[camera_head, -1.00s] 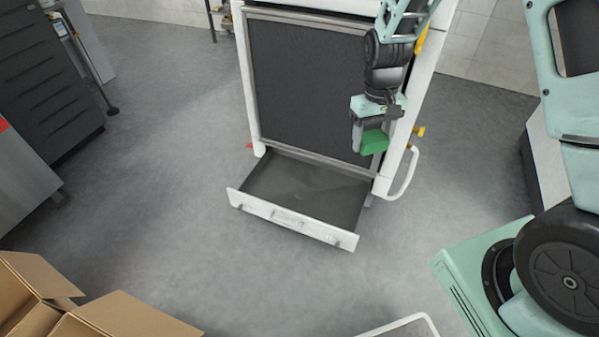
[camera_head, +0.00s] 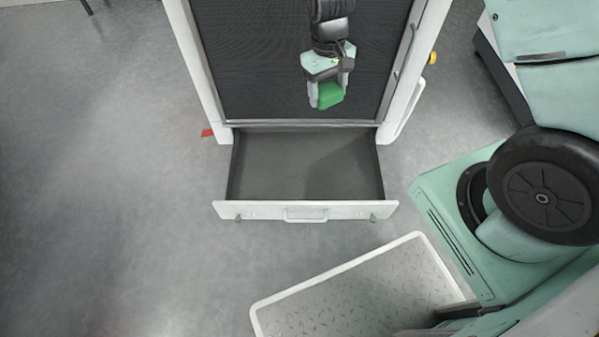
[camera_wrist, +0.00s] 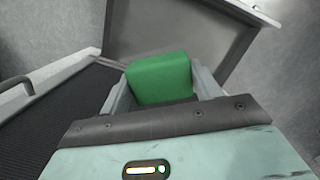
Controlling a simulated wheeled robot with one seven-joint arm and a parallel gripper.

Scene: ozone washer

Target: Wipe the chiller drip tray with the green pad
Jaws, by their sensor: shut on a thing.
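The green pad (camera_head: 329,95) is a small block held between my gripper's fingers. My gripper (camera_head: 327,92) is shut on it, in front of the chiller's dark mesh panel and above the back of the drip tray. The wrist view also shows the green pad (camera_wrist: 159,78) between the two fingers. The drip tray (camera_head: 270,165) is a grey, shallow drawer pulled out at the chiller's base, with a white front and a handle. The pad appears apart from the tray. The tray also shows beyond the pad in the wrist view (camera_wrist: 215,32).
The chiller (camera_head: 280,55) has a white frame and a dark mesh panel. A metal platform with a white rim (camera_head: 335,268) stands on the floor in front of the tray, lower right. The grey floor at left (camera_head: 100,190) is clear.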

